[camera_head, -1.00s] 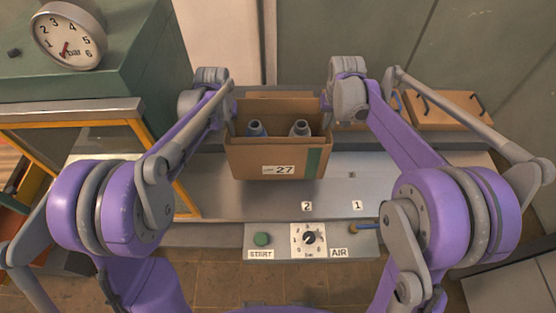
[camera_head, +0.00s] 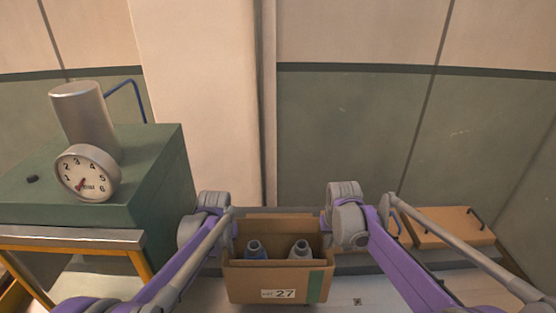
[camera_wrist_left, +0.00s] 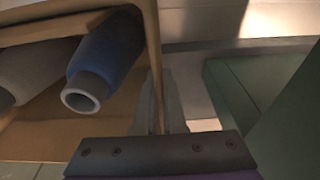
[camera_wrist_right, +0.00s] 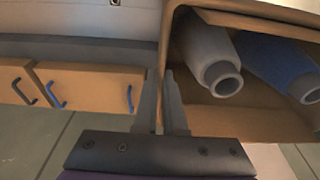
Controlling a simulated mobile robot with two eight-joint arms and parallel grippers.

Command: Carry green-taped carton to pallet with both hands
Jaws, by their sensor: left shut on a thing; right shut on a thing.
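The open carton (camera_head: 246,283) with a green tape strip and a label ending in 27 is in the middle of the head view. It holds a blue bottle (camera_head: 256,250) and a grey bottle (camera_head: 300,250). My left gripper (camera_wrist_left: 160,105) is shut on the carton's left wall, one finger on each side of it. My right gripper (camera_wrist_right: 169,105) is shut on the right wall in the same way. In the head view the fingertips are hidden behind the wrists. The carton looks roughly level; I cannot tell whether it touches the bench below. No pallet shows.
A green cabinet (camera_head: 160,185) with a pressure gauge (camera_head: 87,173) stands at the left above a yellow frame. Wooden boxes with handles (camera_head: 440,228) lie at the right. A grey bench surface (camera_head: 370,290) runs beneath the carton, with a wall behind.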

